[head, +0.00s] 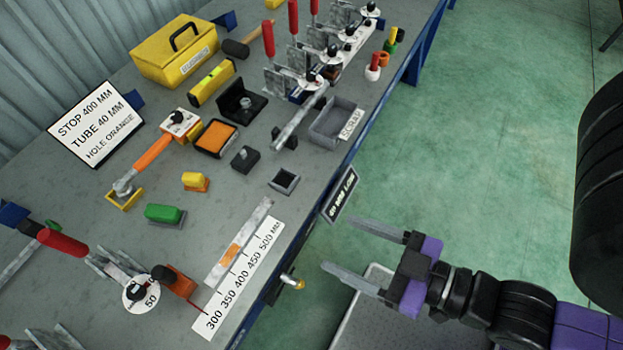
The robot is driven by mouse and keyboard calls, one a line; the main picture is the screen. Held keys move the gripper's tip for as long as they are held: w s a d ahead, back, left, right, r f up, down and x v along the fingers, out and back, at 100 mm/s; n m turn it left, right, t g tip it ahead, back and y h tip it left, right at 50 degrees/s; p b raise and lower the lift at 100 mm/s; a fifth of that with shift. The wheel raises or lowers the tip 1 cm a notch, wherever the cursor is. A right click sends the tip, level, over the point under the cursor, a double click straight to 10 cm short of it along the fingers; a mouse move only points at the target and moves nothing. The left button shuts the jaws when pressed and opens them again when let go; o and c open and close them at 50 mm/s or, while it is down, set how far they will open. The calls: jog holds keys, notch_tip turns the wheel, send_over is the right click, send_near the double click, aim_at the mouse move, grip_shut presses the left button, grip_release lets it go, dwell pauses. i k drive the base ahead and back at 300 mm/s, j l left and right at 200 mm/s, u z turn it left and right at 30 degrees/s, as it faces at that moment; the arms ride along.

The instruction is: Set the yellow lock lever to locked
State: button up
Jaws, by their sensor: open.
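A small yellow-tipped piece (292,283) sticks out from the table's front edge, beside the measuring scale (245,275). It may be the lock lever, but I cannot tell, nor whether it is locked. A red-orange stop block (180,281) sits at the left end of the scale, next to a round dial marked 50 (140,292). My gripper (338,243) is open and empty. It is over the floor side of the table edge, to the right of the yellow-tipped piece and apart from it.
The workbench (330,190) holds a sign (95,125), a yellow toolbox (175,52), red-handled clamps (293,18), a grey scrap tray (337,122) and colored blocks. A small hanging sign (338,195) juts from the edge near my gripper.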

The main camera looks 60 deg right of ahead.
aim_at(297, 283)
jog(key=k+j, duration=0.1)
jog(key=k, duration=0.35)
jog(key=k+j, duration=0.15)
jog(key=k, duration=0.25)
